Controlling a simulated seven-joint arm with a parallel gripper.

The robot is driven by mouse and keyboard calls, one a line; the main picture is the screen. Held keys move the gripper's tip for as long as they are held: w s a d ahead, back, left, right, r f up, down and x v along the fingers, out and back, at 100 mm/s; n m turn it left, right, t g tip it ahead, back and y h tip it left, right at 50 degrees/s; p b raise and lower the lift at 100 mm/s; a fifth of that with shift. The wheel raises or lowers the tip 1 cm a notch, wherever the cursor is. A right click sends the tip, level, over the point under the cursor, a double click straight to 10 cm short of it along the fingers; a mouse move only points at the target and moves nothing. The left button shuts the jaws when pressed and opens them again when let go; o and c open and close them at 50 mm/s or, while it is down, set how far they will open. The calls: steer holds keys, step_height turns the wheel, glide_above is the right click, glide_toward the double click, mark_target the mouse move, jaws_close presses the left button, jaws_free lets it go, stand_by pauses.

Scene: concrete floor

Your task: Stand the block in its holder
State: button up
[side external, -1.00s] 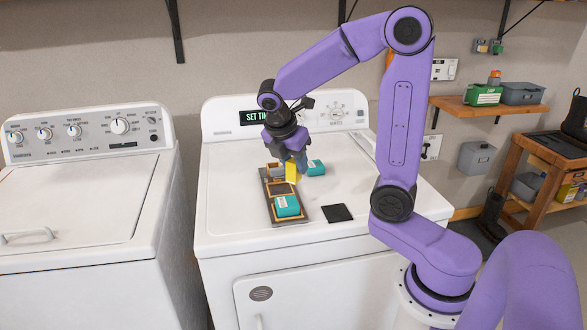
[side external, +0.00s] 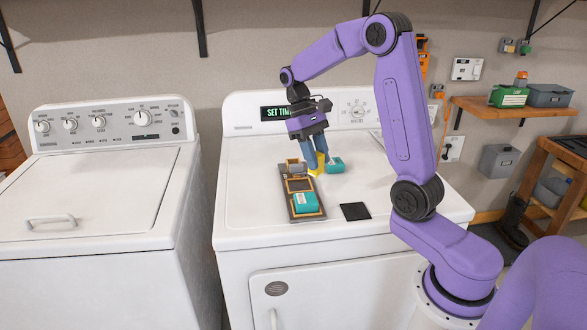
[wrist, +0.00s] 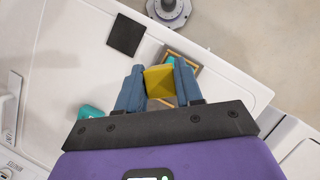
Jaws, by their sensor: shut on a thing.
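My gripper (side external: 314,164) is shut on a yellow block (side external: 318,163). In the wrist view the yellow block (wrist: 160,84) sits between the two blue fingers. The holder (side external: 286,205) is a dark tray with a row of wood-rimmed compartments on the dryer top. Its front compartment has a teal block (side external: 306,203), its back one a greyish block (side external: 293,164), and the middle one looks empty. In the side view the yellow block appears at the right of the holder's back half; its exact height is unclear. In the wrist view the block and fingers hide much of the holder (wrist: 197,68).
A loose teal block (side external: 335,166) lies on the dryer top (side external: 250,190), close right of my gripper. A flat black square (side external: 355,211) lies right of the holder's front. The dryer's control panel (side external: 350,105) rises behind. The dryer top left of the holder is clear.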

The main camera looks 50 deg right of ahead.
steer(key=m, duration=0.1)
steer(key=m+y, duration=0.1)
steer(key=m, duration=0.1)
steer(key=d+m+y, duration=0.1)
steer(key=m, duration=0.1)
steer(key=shift+w+d+r+t, duration=0.1)
steer(key=shift+w+t, duration=0.2)
steer(key=shift+w, duration=0.1)
steer(key=w+d+m+t+y, duration=0.1)
steer(key=d+m+t+y, duration=0.1)
steer(key=m, duration=0.5)
steer(key=m+t+h, duration=0.1)
steer(key=m+t, duration=0.5)
steer(key=m, duration=0.8)
glide_above(288, 162)
steer(key=s+d, duration=0.1)
steer(key=s, duration=0.1)
step_height(288, 162, down, 7)
steer(key=shift+w+r, duration=0.1)
steer(key=shift+w, duration=0.05)
steer(key=shift+w+d+f, duration=0.15)
steer(key=shift+w+f, duration=0.15)
steer(key=shift+f, duration=1.55)
steer(key=shift+f, duration=0.1)
